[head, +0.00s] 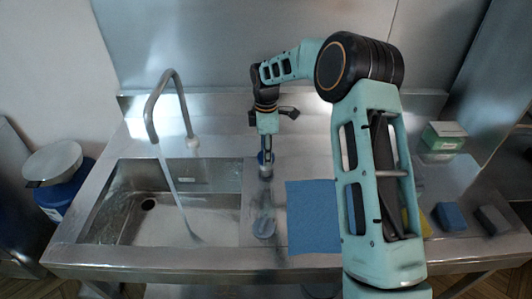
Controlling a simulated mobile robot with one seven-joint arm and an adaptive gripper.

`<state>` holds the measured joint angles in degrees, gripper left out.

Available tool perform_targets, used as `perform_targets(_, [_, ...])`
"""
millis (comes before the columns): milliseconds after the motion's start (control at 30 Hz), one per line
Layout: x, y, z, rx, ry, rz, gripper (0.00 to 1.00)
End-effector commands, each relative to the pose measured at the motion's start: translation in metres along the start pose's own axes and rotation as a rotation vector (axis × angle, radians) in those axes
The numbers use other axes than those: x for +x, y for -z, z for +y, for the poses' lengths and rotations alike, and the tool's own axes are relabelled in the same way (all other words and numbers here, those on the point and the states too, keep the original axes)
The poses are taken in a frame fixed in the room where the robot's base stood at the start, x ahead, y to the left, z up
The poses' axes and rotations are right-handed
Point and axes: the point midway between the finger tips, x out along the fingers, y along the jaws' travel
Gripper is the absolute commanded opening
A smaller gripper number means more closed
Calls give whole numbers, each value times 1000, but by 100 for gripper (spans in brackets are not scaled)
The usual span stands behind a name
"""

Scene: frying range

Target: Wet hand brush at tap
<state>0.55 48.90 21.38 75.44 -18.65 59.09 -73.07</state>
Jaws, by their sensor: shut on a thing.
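The tap (172,95) is a curved grey spout at the back of the sink. A thin pale stream of water (178,195) runs from its mouth down into the sink basin (130,225). My gripper (266,152) points down over the steel counter, right of the basin and of the water.
A blue cloth or mat (313,216) lies right of the gripper. A dark blue block (450,216), a dark grey block (492,219) and a green-and-white box (444,137) are at the right. A blue drum (60,185) stands left of the sink. My arm hides part of the counter.

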Motion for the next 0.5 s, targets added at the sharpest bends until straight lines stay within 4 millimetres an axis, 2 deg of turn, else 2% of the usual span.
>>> perform_targets(133, [0, 0, 0, 1, -1, 0, 15])
perform_targets(167, [0, 0, 0, 1, -1, 0, 42])
perform_targets(300, [0, 0, 0, 1, -1, 0, 57])
perform_targets(500, [0, 0, 0, 1, -1, 0, 57])
